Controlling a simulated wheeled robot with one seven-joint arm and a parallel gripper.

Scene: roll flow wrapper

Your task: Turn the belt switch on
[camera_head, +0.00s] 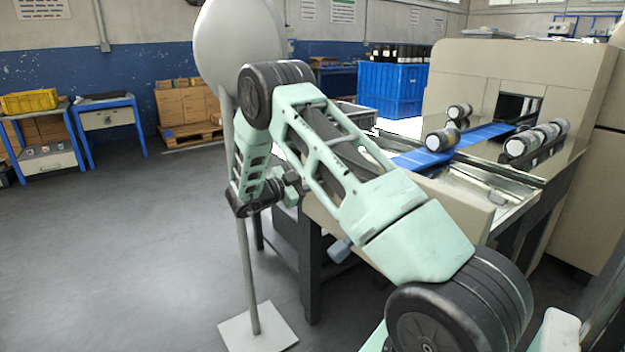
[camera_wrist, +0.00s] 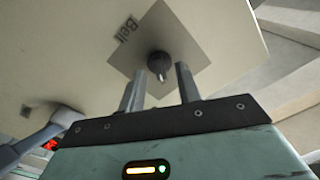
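In the wrist view, the belt switch is a dark round knob (camera_wrist: 158,62) with a pale pointer mark. It sits on a grey diamond-shaped plate on a beige panel, beside a label reading "Belt" (camera_wrist: 127,29). My gripper (camera_wrist: 161,72) is open, with one finger on each side of the knob. The fingertips are close to it, but I cannot tell whether they touch it. In the head view, my arm reaches down to the machine's near side. The switch does not show there, and the fingers cannot be made out.
The beige wrapping machine (camera_head: 520,62) carries a blue belt (camera_head: 478,137) with dark rolls. A blue-grey handle (camera_head: 341,250) juts from its side, also seen in the wrist view (camera_wrist: 38,137). A white round object (camera_head: 238,42) stands on a pole close by. Floor at left is clear.

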